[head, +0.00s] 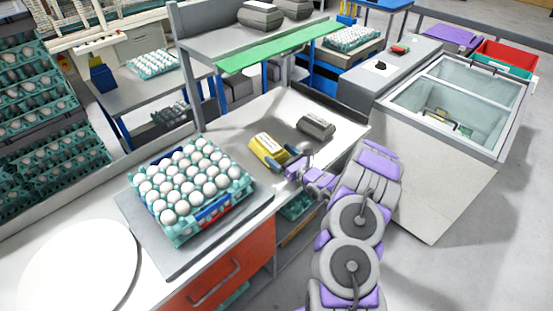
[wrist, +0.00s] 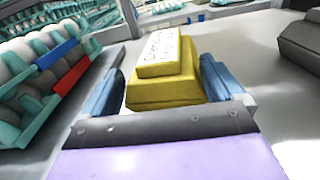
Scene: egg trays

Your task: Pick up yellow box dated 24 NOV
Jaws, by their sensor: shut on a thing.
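The yellow box (head: 265,149) with a white label on top sits on the grey counter, to the right of the egg tray. The wrist view shows the yellow box (wrist: 165,80) close up, between my two blue fingers. The label carries dark writing, but I cannot read the date. My gripper (head: 285,161) is shut on the yellow box from its near side. The box looks level and at counter height; I cannot tell if it is lifted.
A tray stack of white eggs (head: 188,190) stands left of the box. A dark grey box (head: 316,126) lies behind it to the right. A shelf with a green edge (head: 270,48) overhangs behind. A white round plate (head: 78,268) is at front left.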

